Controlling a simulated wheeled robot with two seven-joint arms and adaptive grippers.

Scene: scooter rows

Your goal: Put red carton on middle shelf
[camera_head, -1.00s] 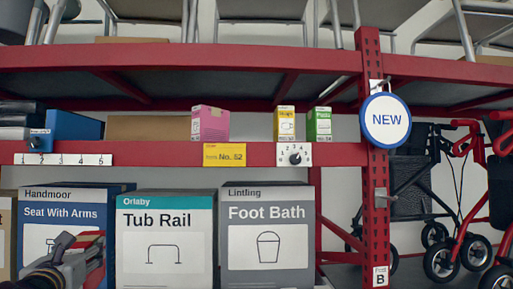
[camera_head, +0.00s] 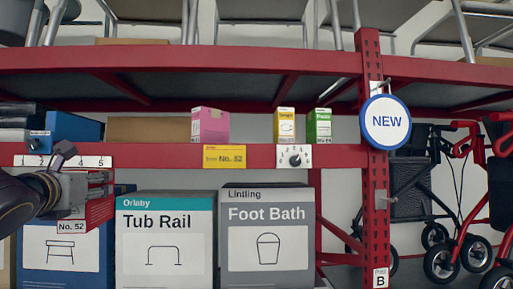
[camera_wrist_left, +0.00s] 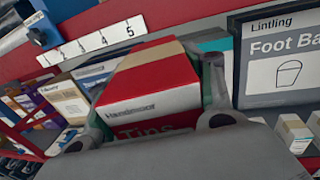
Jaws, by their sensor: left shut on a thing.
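My left gripper (camera_head: 84,190) is shut on the red carton (camera_head: 98,212), which has a white label reading "No. 52". In the left wrist view the carton (camera_wrist_left: 150,85) sits between the fingers, red with a white band and a tan strip on top. It is held in front of the Seat With Arms box, just below the shelf edge. The middle shelf (camera_head: 345,155) has a red front beam. On it stand a pink carton (camera_head: 210,126), a yellow carton (camera_head: 284,125) and a green carton (camera_head: 319,126). My right gripper is not in view.
A yellow "No. 52" tag (camera_head: 224,156) hangs below the pink carton. A blue box (camera_head: 74,127) stands at the shelf's left. Below are the Tub Rail box (camera_head: 165,245) and Foot Bath box (camera_head: 267,240). A red post (camera_head: 372,210) bounds the right. Shelf space between pink and yellow is clear.

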